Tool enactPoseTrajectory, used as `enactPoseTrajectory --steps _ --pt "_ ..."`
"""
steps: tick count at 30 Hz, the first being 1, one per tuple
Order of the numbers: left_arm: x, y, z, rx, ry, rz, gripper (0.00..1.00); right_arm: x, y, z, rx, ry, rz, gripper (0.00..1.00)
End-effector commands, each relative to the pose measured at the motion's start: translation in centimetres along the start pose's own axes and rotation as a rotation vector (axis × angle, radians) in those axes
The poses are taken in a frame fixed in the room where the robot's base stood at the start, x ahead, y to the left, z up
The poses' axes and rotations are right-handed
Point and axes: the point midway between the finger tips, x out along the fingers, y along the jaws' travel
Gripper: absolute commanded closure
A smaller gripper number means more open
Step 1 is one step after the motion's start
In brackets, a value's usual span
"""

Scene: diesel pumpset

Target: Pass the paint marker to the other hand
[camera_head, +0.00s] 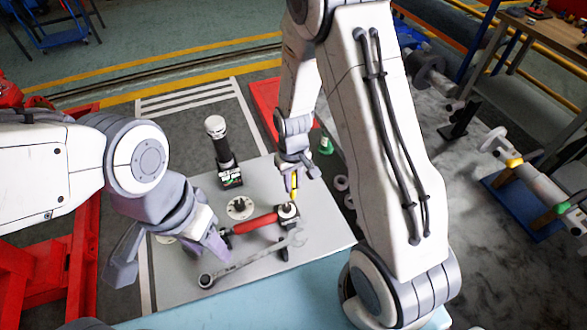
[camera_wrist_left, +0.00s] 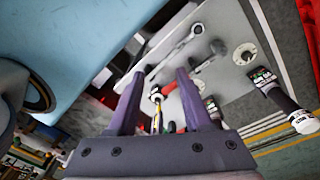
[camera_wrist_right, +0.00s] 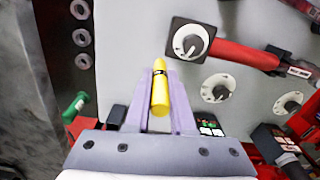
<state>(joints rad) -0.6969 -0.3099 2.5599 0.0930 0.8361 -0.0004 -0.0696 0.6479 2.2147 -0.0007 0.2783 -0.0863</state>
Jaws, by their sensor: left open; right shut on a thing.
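The paint marker is a slim yellow pen with a dark band. My right gripper (camera_head: 297,180) is shut on it above the grey tabletop (camera_head: 190,280). In the right wrist view the marker (camera_wrist_right: 160,92) lies between the fingers, its tip pointing past them. My left gripper (camera_head: 172,262) is open and empty, left of the right one, over the tabletop's left front. In the left wrist view the left fingers (camera_wrist_left: 160,78) are spread wide; a small yellow piece (camera_wrist_left: 157,120), likely the marker, shows between them but apart, partly hidden by the gripper body.
A red-handled tool (camera_head: 255,223) with a black head and a wrench (camera_head: 250,263) lie on the tabletop below the grippers. A black-and-white cylinder (camera_head: 222,145) stands upright at the back. A white disc (camera_head: 240,208) lies near the middle. The tabletop's front has bare room.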

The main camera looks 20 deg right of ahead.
Motion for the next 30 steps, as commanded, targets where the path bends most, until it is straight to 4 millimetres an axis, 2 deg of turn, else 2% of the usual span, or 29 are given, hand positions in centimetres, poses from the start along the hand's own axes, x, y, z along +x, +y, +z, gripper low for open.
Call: enactPoseTrajectory --steps 9,15,19,20,23,26,30 --pt "0.0 0.0 0.0 0.000 0.000 0.000 0.50 -2.4 -7.7 -5.1 -0.538 0.003 0.000 1.00" --pt "0.0 0.0 0.0 0.000 0.000 0.000 0.50 -3.5 -11.4 -7.6 -0.807 0.002 0.000 1.00" --pt "0.0 0.0 0.0 0.000 0.000 0.000 0.50 -4.0 -12.7 -8.4 -0.910 0.000 0.000 1.00" --pt "0.0 0.0 0.0 0.000 0.000 0.000 0.43 -4.0 -12.9 -8.6 -0.924 0.000 0.000 1.00" --pt "0.2 -0.3 -0.4 -0.001 0.007 -0.006 0.43 -4.2 -13.3 -8.8 -0.954 0.000 0.000 1.00" --pt "1.1 -1.3 -1.7 0.002 0.034 -0.030 0.43 -4.2 -13.3 -8.9 -0.961 -0.001 0.000 1.00" --pt "3.4 -4.2 -5.3 0.026 0.115 -0.089 0.43 -4.2 -13.3 -8.8 -0.959 -0.001 0.000 1.00"
